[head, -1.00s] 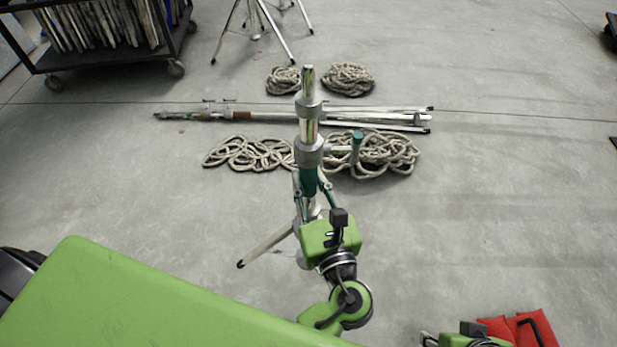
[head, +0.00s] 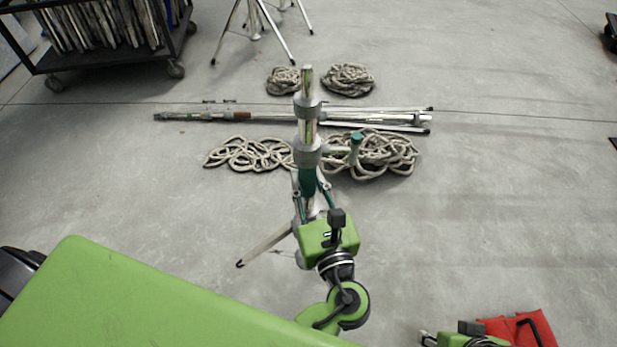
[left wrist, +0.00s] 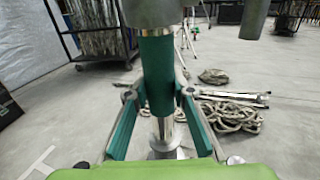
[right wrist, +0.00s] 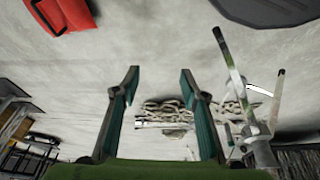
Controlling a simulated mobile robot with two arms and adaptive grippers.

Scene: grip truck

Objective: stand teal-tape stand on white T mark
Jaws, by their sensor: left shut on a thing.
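The teal-tape stand (head: 307,130) is a silver post with grey collars, a teal band and spread legs, upright in front of me. My left gripper (head: 312,192) is shut on it at the teal band. In the left wrist view the fingers (left wrist: 158,95) lie on both sides of the teal tape (left wrist: 157,75). White lines on the floor, apparently the white T mark (left wrist: 38,163), show at the lower left there. The mark is not visible in the head view. My right gripper (right wrist: 160,75) is open and empty; the stand (right wrist: 262,150) is to its right in that view.
Coiled ropes (head: 375,155) and a folded stand (head: 270,116) lie on the floor behind the stand. A black cart (head: 110,60) is at the back left. Red bags (head: 515,328) lie at the front right. The floor on the right is mostly clear.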

